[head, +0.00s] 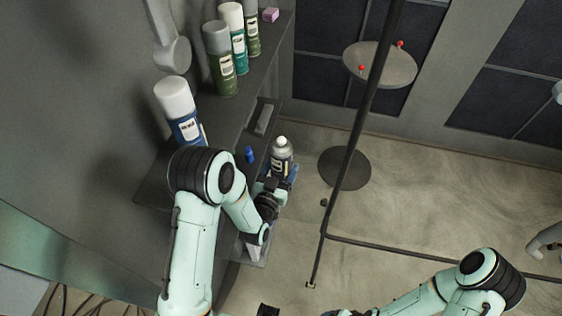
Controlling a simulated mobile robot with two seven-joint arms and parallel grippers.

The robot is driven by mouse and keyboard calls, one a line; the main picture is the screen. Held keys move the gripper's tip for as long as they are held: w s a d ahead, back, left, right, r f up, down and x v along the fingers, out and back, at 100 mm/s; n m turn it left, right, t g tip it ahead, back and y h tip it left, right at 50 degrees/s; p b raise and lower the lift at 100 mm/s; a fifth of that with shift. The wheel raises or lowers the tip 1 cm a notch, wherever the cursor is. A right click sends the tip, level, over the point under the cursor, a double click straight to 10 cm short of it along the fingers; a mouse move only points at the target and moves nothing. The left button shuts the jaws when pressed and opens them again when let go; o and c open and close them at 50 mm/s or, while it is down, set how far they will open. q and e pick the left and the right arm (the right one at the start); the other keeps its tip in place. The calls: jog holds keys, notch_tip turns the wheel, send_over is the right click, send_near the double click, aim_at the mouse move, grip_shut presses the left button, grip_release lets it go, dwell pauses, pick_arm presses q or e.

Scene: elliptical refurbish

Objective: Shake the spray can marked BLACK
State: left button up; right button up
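A dark spray can (281,165) with a pale rounded top and a white label stands out from the shelf's right side, near the middle of the head view. The label's lettering is too small to read. My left gripper (281,178) is at the can's lower body and appears closed around it. The wrist hides part of the fingers and the can's base. My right arm comes in from the lower right, and its gripper end is mostly cut off at the bottom edge; its fingers cannot be made out.
A large white-capped blue can (183,115) and several green spray cans (221,65) stand on the grey shelf (255,70). A small blue item (249,154) and a pink block (271,14) are nearby. A black pole (352,150) and round plate (380,70) stand to the right. Floor (430,190) is open beyond.

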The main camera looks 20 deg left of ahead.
pick_arm(q)
jog(key=w+r, duration=0.6)
jog(key=shift+s+d+f, duration=0.1)
jog(key=shift+s+f, duration=2.75)
jog(key=shift+f, duration=0.25)
jog(key=shift+r, duration=0.25)
jog(key=w+r, duration=0.6)
jog(key=s+f, duration=0.6)
jog(key=shift+s+f, duration=0.15)
jog(key=shift+f, duration=0.25)
jog(key=shift+r, duration=0.25)
